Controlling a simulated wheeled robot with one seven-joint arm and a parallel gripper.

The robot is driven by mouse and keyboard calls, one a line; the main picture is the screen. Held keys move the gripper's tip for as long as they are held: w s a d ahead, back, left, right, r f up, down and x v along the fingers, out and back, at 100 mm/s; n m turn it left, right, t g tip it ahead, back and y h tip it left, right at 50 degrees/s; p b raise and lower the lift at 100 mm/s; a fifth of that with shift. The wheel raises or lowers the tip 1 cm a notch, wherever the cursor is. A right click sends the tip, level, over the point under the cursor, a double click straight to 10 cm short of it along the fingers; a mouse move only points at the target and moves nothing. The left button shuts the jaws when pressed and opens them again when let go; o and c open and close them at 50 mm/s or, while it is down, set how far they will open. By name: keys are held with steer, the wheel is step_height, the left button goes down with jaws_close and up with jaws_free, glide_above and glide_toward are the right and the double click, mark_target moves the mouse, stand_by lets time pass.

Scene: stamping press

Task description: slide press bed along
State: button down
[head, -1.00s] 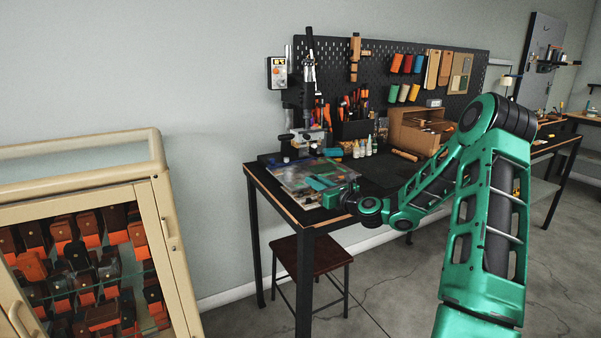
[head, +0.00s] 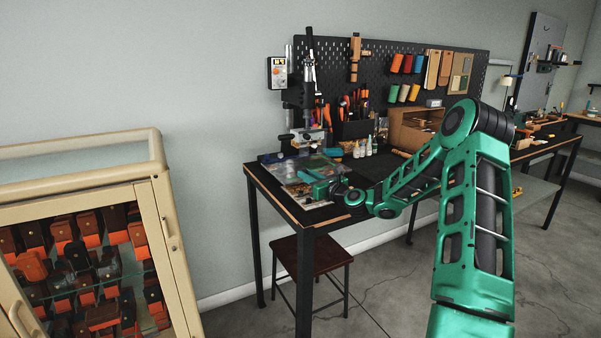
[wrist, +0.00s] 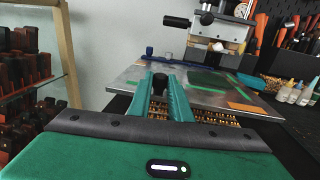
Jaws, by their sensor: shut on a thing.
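The stamping press (head: 303,110) stands at the left end of the black workbench, and its head (wrist: 219,28) shows at the top of the wrist view. The press bed is a flat metallic plate (wrist: 130,82) below the press head, with a green sheet (wrist: 212,83) on it. A black knob (wrist: 159,84) stands at the bed's near side. My gripper (wrist: 160,80) has its green fingers on either side of the knob and is shut on it. In the head view my gripper (head: 322,188) is small at the bed's near edge, and the knob is hidden.
Glue bottles (head: 365,148) and a wooden organiser (head: 414,129) stand right of the press. A stool (head: 311,262) is below the bench, and a cream cabinet (head: 165,215) stands at the left.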

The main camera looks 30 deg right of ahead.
steer(key=shift+w, duration=3.25)
steer(key=c, duration=1.5)
jaws_free()
steer(key=shift+c, duration=0.2)
